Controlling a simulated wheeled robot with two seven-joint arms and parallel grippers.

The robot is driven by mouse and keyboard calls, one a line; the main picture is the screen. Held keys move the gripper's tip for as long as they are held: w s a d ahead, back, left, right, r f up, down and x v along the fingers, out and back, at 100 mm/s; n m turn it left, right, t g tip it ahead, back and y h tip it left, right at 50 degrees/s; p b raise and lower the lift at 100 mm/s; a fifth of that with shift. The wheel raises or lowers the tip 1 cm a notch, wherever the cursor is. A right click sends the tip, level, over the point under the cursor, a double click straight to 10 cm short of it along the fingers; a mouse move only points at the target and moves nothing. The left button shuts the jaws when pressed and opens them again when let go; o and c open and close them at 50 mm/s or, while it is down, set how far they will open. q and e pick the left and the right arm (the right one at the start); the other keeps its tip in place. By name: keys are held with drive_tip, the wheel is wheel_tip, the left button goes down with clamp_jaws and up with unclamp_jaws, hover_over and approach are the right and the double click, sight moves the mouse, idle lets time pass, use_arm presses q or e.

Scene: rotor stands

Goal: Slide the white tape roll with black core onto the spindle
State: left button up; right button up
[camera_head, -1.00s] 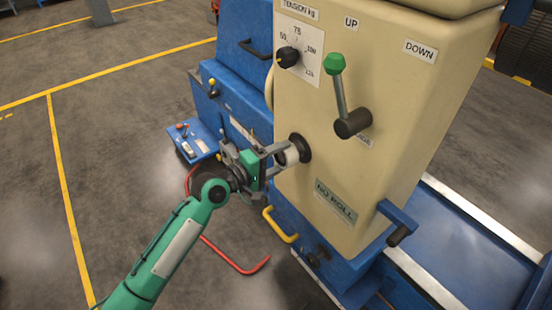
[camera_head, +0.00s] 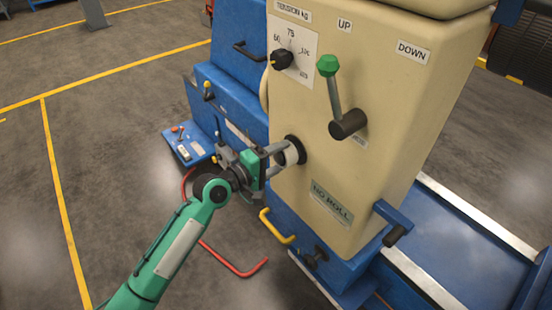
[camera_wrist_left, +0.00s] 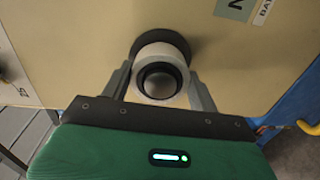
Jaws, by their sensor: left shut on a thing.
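The white tape roll with black core (camera_head: 290,154) is at the black round flange (camera_head: 299,146) on the front of the cream machine housing. My left gripper (camera_head: 286,151) is shut on the roll, one finger on each side. In the left wrist view the roll (camera_wrist_left: 160,62) faces me, with its dark core in the middle and the flange (camera_wrist_left: 160,40) close behind it. The left gripper's fingers (camera_wrist_left: 160,88) flank it there. The spindle is hidden behind or inside the roll, so I cannot tell how far the roll sits on it. My right gripper is not in view.
A lever with a green knob (camera_head: 327,66) and a dark hub juts out above and right of the roll. A tension dial (camera_head: 283,60) is above. A yellow handle (camera_head: 276,226) and a dark-gripped blue crank (camera_head: 395,235) are lower down.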

use_arm(q)
drive_tip(key=shift+w+d, duration=0.25)
drive_tip(key=shift+d, duration=0.15)
drive_tip(key=o, duration=1.3)
drive_tip(key=shift+a, duration=0.1)
drive_tip(key=shift+p+v, duration=0.65)
drive_tip(key=shift+v, duration=3.85)
